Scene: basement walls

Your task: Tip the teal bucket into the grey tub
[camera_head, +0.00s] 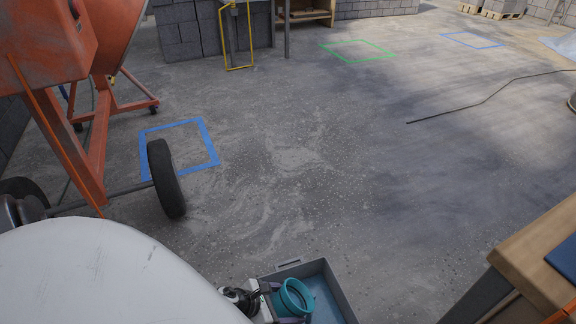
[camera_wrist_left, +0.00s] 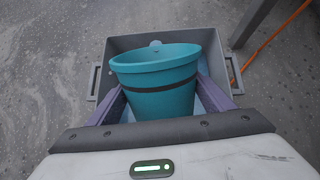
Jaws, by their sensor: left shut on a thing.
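The teal bucket (camera_head: 296,298) is in my left gripper (camera_head: 283,304) at the bottom of the head view, over the grey tub (camera_head: 339,283). In the left wrist view the bucket (camera_wrist_left: 158,98) sits between the two purple fingers of my left gripper (camera_wrist_left: 162,88), which press on its sides. Its rim is at the top of that view and a dark band runs around it. The grey tub (camera_wrist_left: 96,82) shows around and behind it. I cannot tell the bucket's exact tilt or what is inside it. My right gripper is not in view.
A wooden-topped bench (camera_head: 530,262) stands at the right, close to the tub. An orange machine with wheels (camera_head: 85,120) stands at the left. Blue (camera_head: 208,140) and green (camera_head: 358,60) squares mark the floor. A dark cable (camera_head: 470,105) lies at the right. The middle floor is clear.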

